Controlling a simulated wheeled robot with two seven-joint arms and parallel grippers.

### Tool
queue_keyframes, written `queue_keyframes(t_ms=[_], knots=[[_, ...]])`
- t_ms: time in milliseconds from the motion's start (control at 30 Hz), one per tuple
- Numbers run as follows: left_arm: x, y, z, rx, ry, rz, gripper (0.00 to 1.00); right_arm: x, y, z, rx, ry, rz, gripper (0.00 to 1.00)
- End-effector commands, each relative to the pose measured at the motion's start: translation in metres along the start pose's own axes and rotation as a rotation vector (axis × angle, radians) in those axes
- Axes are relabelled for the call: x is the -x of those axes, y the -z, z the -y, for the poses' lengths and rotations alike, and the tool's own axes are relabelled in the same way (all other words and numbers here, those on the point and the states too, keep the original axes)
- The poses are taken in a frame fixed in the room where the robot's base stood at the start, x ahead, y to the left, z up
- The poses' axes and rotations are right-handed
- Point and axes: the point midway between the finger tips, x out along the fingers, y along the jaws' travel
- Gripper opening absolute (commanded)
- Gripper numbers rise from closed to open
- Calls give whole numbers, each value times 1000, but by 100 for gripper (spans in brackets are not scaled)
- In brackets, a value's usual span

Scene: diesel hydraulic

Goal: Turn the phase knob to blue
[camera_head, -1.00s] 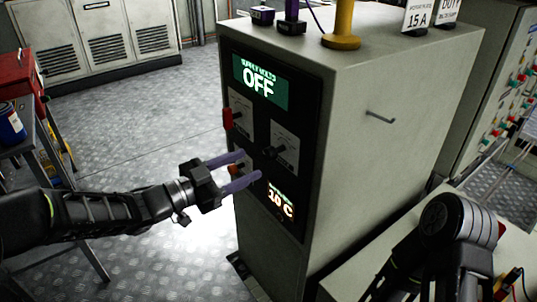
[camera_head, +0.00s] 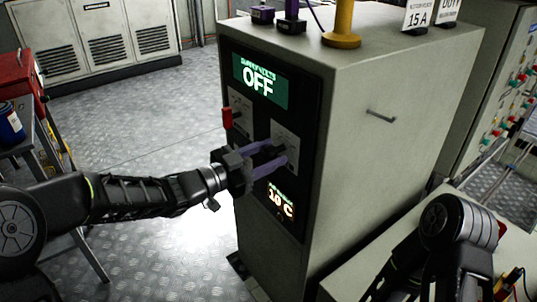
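The grey cabinet (camera_head: 385,130) has a black front panel with a green display (camera_head: 260,82) reading OFF and a lower display (camera_head: 280,203) reading 10 C. A white dial plate (camera_head: 287,136) on the panel's right side carries a black knob (camera_head: 280,149). My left gripper (camera_head: 279,151) is at this plate, its two purple fingers apart, one above and one below the knob. Whether they touch it is unclear. The fingers partly cover the knob and plate, so its markings are unreadable. My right arm shows at lower right; its gripper is out of view.
A bar handle (camera_head: 380,117) projects from the cabinet's side. A yellow post (camera_head: 342,28) stands on top. The floor (camera_head: 140,120) left of the cabinet is clear.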

Motion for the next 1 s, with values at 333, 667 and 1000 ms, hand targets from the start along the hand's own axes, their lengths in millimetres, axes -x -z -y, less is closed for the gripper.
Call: queue_keyframes(t_ms=[333, 667, 1000], knots=[[0, 0, 0, 0, 0, 0, 15, 0, 0, 0, 0, 0, 0, 59], [0, 0, 0, 0, 0, 0, 0, 0, 0, 0, 0, 0, 0, 59], [0, -2, 0, -38, 0, 0, 0, -5, 0, -2, 0, 0, 0, 59]])
